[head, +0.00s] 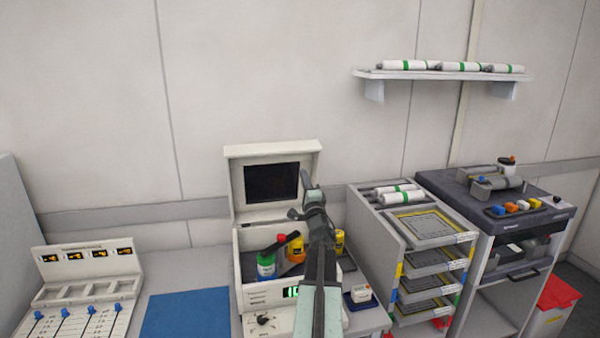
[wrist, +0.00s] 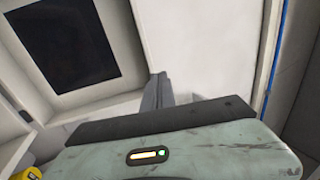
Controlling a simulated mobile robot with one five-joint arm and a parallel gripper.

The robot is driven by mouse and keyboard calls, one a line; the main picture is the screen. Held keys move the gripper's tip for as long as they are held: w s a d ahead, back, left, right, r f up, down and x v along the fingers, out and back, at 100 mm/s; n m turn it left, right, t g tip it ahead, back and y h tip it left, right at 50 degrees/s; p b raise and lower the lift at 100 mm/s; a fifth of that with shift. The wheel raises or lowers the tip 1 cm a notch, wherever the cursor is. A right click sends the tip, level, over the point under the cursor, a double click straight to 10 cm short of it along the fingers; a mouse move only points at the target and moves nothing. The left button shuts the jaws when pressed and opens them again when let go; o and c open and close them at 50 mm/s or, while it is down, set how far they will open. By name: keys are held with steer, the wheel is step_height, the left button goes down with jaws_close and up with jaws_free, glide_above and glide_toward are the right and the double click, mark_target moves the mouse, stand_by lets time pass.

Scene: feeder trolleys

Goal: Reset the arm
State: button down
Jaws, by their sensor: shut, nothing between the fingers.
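My arm reaches up from the bottom of the head view, and my gripper (head: 306,178) points upward in front of the right edge of a dark screen. The gripper is shut and holds nothing. In the wrist view its grey fingers (wrist: 158,88) show together beyond my green wrist housing. The beige machine (head: 272,150) with the dark screen (head: 272,182) stands behind my arm. The screen (wrist: 62,42) also shows at upper left in the wrist view. My arm hides part of the machine's open bay.
Bottles, among them a green one (head: 265,266), stand in the machine's bay. A small white box (head: 361,293) lies right of my arm. A grey tray rack (head: 376,222) and a dark-topped trolley (head: 452,190) stand at right. A blue mat (head: 186,314) lies bare at left.

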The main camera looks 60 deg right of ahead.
steer(key=v, duration=0.3)
steer(key=shift+s+a+r, duration=0.15)
steer(key=shift+s+r, duration=0.1)
steer(key=shift+w, duration=0.15)
